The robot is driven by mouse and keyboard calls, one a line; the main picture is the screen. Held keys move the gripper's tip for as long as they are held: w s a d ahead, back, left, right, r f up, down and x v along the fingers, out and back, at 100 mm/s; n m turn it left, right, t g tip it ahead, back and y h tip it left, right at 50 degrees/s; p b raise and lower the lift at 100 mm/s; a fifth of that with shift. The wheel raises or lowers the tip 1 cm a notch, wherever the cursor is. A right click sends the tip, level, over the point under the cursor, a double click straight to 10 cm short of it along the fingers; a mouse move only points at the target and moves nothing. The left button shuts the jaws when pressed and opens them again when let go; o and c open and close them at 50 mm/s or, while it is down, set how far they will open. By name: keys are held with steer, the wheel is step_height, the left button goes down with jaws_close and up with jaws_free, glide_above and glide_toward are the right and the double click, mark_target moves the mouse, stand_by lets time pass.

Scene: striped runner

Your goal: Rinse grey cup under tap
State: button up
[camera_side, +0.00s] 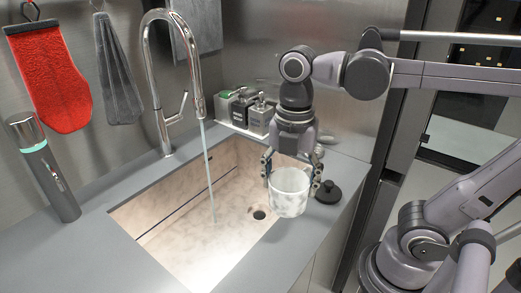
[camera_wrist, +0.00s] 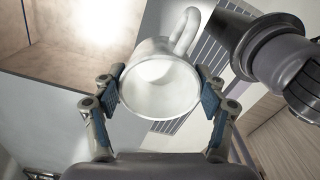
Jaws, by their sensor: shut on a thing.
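The grey cup (camera_side: 289,192) looks pale grey and marbled in the side view. My gripper (camera_side: 291,181) is shut on it, one finger on each side, and holds it at the right side of the sink, near the counter edge. In the wrist view the cup (camera_wrist: 160,85) sits between the two fingers (camera_wrist: 161,98), its round opening towards the camera and its handle pointing up and right. The tap (camera_side: 150,60) is a tall curved chrome one, left of the cup. A thin stream of water (camera_side: 209,170) falls from it into the sink. The cup is apart from the stream.
The sink (camera_side: 175,240) has a pale marbled basin with a drain (camera_side: 259,213). A dark round lid (camera_side: 328,192) lies on the counter to the right. A dark cylinder (camera_side: 45,170) stands at left; a red mitt (camera_side: 50,75) hangs above.

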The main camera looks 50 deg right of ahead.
steer(key=shift+w, duration=0.1)
steer(key=w+d+f+m+t, duration=0.2)
steer(key=w+f+m, duration=0.1)
steer(key=w, duration=0.6)
steer(key=w+d+f+m+t, duration=0.1)
steer(key=w+f+m+t, duration=0.1)
steer(key=w, duration=0.8)
steer(key=w+d+f+m+t, duration=0.1)
steer(key=w+f+m, duration=0.3)
steer(key=w, duration=0.6)
steer(key=shift+d+t, duration=0.4)
steer(key=shift+d, duration=0.45)
steer(key=shift+w, duration=0.15)
steer(key=shift+d, duration=0.3)
steer(key=shift+d, duration=0.3)
steer(key=shift+a, duration=0.1)
